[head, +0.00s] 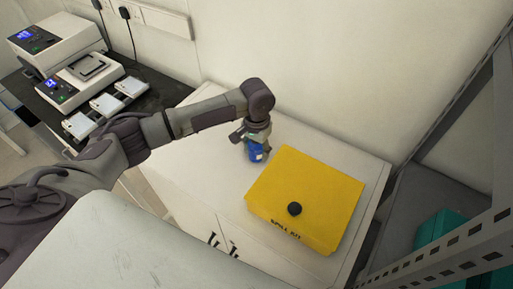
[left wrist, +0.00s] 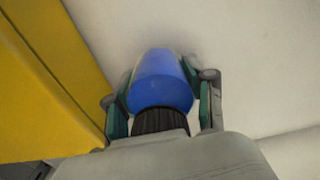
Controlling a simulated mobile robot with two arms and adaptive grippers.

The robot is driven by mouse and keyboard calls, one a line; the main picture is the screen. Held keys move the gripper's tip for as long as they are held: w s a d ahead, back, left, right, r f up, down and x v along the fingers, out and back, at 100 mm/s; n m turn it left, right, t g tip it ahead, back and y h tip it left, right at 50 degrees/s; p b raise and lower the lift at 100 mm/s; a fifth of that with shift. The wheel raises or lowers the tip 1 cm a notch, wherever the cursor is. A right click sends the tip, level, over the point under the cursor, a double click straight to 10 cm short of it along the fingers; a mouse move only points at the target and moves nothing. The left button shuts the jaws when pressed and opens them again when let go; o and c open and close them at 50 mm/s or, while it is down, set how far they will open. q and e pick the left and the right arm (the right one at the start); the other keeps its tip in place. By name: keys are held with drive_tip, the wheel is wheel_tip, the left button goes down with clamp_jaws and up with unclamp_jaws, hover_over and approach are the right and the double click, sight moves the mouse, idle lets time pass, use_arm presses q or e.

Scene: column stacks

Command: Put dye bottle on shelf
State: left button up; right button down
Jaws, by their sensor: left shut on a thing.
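The dye bottle (head: 255,152) is blue with a pale label and stands out under my left gripper (head: 256,136) above the white cabinet top. In the left wrist view the blue bottle (left wrist: 161,82) with its black ribbed cap sits between the two fingers of the left gripper (left wrist: 160,105). The left gripper is shut on the bottle. I cannot tell whether the bottle touches the cabinet top. The metal shelf rack (head: 470,240) is at the right edge, with perforated uprights. My right gripper is not in view.
A yellow spill kit box (head: 315,190) with a black knob lies on the white cabinet (head: 215,160), close to the right of the bottle. Teal bins (head: 437,228) sit in the rack. Lab devices (head: 80,80) stand on a dark bench at the left.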

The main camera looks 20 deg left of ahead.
use_arm(q)
drive_tip(key=shift+f, duration=0.15)
drive_tip(key=o, duration=1.3)
